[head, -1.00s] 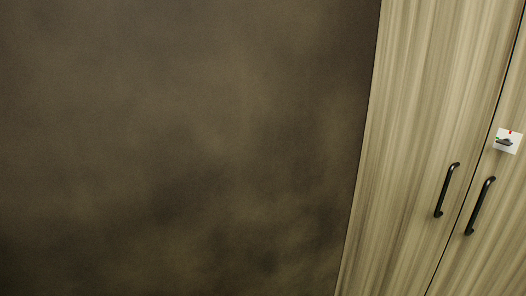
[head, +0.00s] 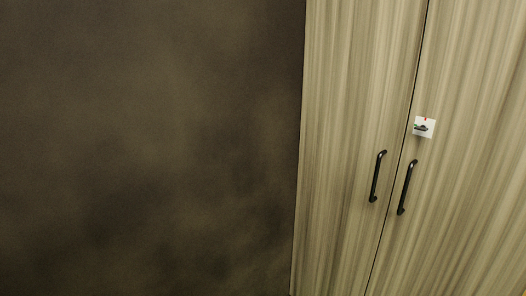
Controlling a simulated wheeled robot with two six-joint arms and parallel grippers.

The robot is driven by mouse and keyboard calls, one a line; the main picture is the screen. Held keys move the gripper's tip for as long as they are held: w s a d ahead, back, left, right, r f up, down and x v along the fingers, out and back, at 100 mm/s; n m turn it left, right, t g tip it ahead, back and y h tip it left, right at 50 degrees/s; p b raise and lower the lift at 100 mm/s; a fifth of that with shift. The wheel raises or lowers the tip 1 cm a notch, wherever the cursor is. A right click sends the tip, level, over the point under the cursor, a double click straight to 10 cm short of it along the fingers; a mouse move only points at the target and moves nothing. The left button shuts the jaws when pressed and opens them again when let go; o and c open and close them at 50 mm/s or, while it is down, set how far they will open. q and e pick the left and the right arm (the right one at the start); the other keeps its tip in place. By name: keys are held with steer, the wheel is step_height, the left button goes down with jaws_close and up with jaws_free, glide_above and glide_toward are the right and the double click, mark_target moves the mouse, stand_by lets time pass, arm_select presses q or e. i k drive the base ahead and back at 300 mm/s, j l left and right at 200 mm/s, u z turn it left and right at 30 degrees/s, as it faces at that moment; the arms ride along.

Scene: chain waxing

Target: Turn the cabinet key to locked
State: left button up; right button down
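The wooden cabinet (head: 470,200) fills the right part of the head view. Its two doors meet at a dark vertical seam. A small white lock plate (head: 429,133) sits on the right door, close to the seam and above the handles. A dark key (head: 421,128) is in the plate, lying roughly sideways, its tip to the left near a green mark. A red mark shows at the top of the plate. Neither of my grippers is in view.
Two black bar handles, the left one (head: 377,177) and the right one (head: 407,187), stand out on either side of the seam below the plate. A plain dark brown wall (head: 150,150) fills the left side. No floor shows.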

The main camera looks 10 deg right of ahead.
mark_target(423, 127)
steer(key=z, duration=1.75)
